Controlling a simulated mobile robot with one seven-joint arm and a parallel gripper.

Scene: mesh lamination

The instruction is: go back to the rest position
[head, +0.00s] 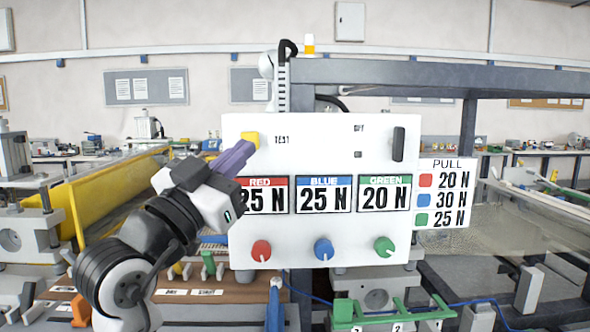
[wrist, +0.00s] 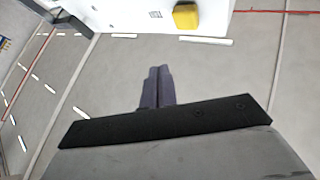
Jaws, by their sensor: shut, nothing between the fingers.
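My gripper (head: 235,158) is raised in front of the upper left part of a white control panel (head: 330,246) in the head view. Its purple fingers are together and empty, just below and left of a yellow button (head: 250,139). In the wrist view the closed fingers (wrist: 158,74) point toward the panel's edge, with the yellow button (wrist: 186,16) beyond them to the right. The fingers look apart from the button in the wrist view. My arm hides part of the left side of the panel's red display (head: 266,194).
The panel has a red knob (head: 261,250), a blue knob (head: 323,249), a green knob (head: 384,245) and a black handle (head: 398,144). A white PULL sign (head: 446,193) is at its right. A yellow machine wall (head: 110,195) stands left. Green fixtures (head: 343,312) lie below.

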